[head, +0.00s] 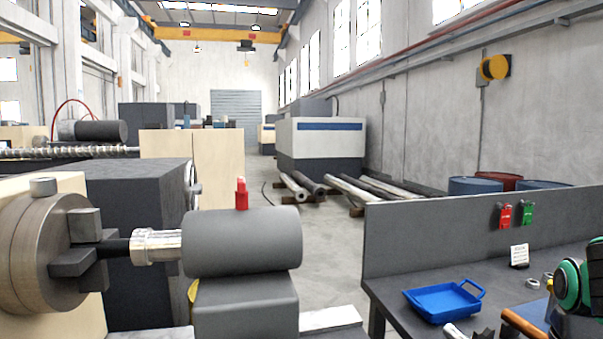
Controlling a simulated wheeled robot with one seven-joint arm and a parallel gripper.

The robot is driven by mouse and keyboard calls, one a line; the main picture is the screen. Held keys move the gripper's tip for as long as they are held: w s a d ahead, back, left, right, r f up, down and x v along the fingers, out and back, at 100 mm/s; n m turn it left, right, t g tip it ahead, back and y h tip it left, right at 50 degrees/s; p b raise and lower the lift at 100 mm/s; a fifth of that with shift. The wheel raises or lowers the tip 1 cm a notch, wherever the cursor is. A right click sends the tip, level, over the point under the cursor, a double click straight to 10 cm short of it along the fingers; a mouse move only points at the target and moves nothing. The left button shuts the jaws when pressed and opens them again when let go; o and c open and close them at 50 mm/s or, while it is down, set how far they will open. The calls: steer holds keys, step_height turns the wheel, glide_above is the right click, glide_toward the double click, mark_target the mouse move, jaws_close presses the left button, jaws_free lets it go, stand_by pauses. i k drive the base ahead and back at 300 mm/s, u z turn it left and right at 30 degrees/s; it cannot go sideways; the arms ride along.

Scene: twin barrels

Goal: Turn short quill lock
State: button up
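A short red lever (241,193) stands upright on top of the dark grey cylindrical tailstock body (243,243), left of the picture's middle. It looks like the quill lock. A bright metal quill (156,246) sticks out of the tailstock to the left, towards the chuck (47,255). A dark bar lies between the chuck jaws and the quill. I cannot make out my gripper in the head view, and nothing is seen touching the red lever.
A dark workbench (400,300) with an upright back panel stands at the right. On it are a blue tray (445,301), a small sign (519,256) and a green-and-black object (572,287) cut off by the edge. Clear floor (325,255) lies between the lathe and the bench.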

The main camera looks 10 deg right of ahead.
mark_target(241, 194)
steer(key=z, duration=1.05)
steer(key=k, duration=1.1)
steer(key=u, duration=1.25)
steer(key=i, duration=0.5)
